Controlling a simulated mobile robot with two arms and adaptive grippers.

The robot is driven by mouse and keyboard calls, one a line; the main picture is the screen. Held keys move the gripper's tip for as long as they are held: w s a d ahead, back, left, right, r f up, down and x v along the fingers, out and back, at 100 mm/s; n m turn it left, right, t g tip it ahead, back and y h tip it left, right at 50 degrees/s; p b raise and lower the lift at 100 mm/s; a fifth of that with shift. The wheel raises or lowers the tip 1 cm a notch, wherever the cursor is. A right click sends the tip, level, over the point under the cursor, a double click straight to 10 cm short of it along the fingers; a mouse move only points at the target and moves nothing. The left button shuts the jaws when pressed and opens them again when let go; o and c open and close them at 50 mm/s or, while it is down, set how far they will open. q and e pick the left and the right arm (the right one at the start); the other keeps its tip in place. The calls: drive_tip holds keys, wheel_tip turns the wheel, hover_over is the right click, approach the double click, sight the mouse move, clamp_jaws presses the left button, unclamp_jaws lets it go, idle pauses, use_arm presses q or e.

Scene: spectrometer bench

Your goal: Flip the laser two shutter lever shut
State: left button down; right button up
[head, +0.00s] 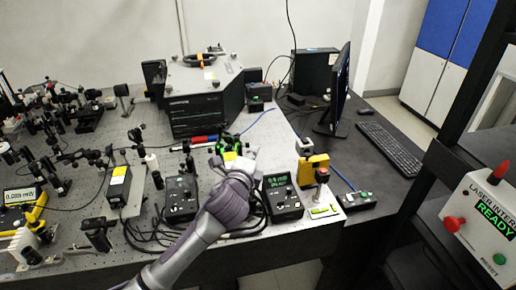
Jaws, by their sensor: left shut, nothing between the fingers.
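My left arm reaches over the bench from the bottom of the head view. My left gripper (227,143), black with green parts, is at the far end of it, mostly behind the wrist. It is shut and empty, in front of the large dark instrument (195,112). A laser-like box with a yellow label (118,187) stands left of the arm. I cannot make out which unit is laser two, nor its shutter lever; the wrist may hide it. A black controller (181,197) sits left of the forearm and another with a green display (281,196) sits right. My right gripper is not in view.
Many small optics mounts (90,108) crowd the bench's left side. A yellow block (313,165) stands near the right edge. A monitor (337,92) and keyboard (391,148) are on the dark side table. An interlock box reading READY (485,215) is at the far right.

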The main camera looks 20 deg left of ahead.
use_arm(q)
drive_tip(key=s, duration=0.3)
drive_tip(key=shift+s+a+f+b, duration=0.1)
drive_tip(key=shift+s+a+b, duration=0.05)
drive_tip(key=shift+a+b, duration=0.15)
drive_tip(key=shift+s+d+r, duration=0.2)
drive_tip(key=shift+s+d, duration=0.4)
drive_tip(key=shift+s, duration=0.55)
drive_tip(key=shift+a, duration=0.1)
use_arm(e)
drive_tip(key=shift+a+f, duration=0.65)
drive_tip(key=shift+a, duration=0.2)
